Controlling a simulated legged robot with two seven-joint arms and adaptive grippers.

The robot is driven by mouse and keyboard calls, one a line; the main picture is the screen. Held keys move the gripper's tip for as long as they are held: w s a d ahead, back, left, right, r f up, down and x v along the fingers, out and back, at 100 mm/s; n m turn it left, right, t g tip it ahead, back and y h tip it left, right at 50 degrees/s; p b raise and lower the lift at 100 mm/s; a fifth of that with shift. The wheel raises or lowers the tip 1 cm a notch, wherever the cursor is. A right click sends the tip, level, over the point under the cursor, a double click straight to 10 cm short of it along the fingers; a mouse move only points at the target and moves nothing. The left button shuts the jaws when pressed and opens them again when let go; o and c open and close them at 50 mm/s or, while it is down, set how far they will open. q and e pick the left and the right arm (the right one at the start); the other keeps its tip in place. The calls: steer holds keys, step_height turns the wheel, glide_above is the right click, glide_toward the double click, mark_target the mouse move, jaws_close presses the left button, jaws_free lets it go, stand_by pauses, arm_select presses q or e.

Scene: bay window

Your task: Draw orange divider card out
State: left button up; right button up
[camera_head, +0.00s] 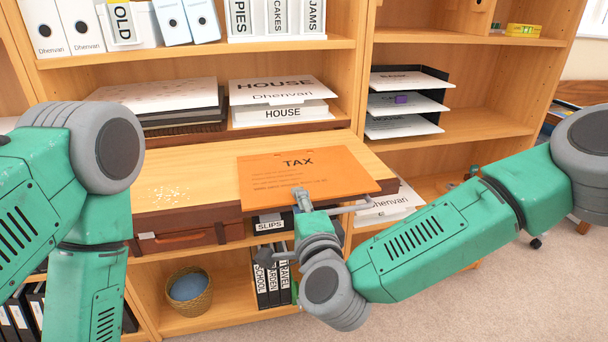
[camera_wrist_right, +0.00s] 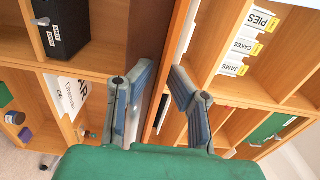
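The orange divider card (camera_head: 262,177), printed "TAX", lies flat on the wooden desk ledge, and its front edge reaches out over the ledge's front. My right gripper (camera_head: 302,194) is at the card's front edge, near its middle. In the right wrist view, the two blue-grey fingers of my right gripper (camera_wrist_right: 160,88) stand apart, with a thin orange-brown edge running between them. I cannot tell whether either finger touches the card. My left arm comes in at the left, and its gripper is out of the picture.
Paper stacks marked "HOUSE" (camera_head: 283,114) sit on the shelf behind. A black tray rack (camera_head: 408,104) stands at the right. Brown cases (camera_head: 185,237) lie under the ledge, with a "SLIPS" box (camera_head: 269,226). A basket (camera_head: 187,290) and binders stand below. White crumbs (camera_head: 168,194) lie left.

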jaws_close()
steer(key=shift+r+p, duration=0.4)
steer(key=shift+r, duration=0.05)
stand_by(0.3)
